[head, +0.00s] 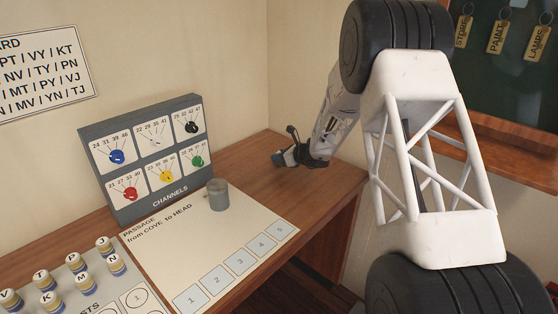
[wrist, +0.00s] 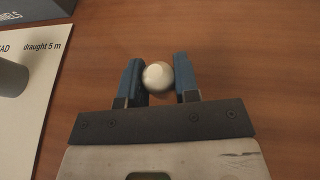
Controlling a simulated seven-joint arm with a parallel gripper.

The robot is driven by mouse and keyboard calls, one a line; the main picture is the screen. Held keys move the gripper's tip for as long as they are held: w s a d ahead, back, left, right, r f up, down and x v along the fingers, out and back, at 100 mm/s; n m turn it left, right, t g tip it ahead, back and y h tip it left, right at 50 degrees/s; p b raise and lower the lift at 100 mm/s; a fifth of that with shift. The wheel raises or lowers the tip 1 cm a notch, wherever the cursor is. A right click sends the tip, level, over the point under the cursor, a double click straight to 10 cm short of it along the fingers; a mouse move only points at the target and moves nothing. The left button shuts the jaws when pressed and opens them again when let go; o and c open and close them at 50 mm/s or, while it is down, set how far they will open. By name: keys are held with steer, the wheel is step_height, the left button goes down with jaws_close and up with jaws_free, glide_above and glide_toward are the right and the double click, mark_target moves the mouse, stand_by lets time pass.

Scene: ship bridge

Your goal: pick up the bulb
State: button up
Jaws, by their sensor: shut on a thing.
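The bulb (wrist: 158,76) shows in the wrist view as a pale, shiny round thing between the two blue fingers. My gripper (wrist: 159,80) is shut on it, with a finger against each side. The wooden desktop is below; I cannot tell whether the bulb touches it. In the head view my gripper (head: 289,157) is low over the back right part of the desk, near the wall. The bulb cannot be made out there.
Several lettered pegs (head: 47,298) stand on a board at the lower left. The wood (head: 325,185) around my gripper is clear.

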step_height(320, 180, up, 2)
steer(key=shift+s+r, duration=0.1)
steer(key=s+d+r, duration=0.1)
steer(key=s+d, duration=0.1)
steer(key=s, duration=1.3)
steer(key=shift+s+d, duration=0.15)
steer(key=shift+s, duration=0.15)
steer(key=shift+r, duration=0.1)
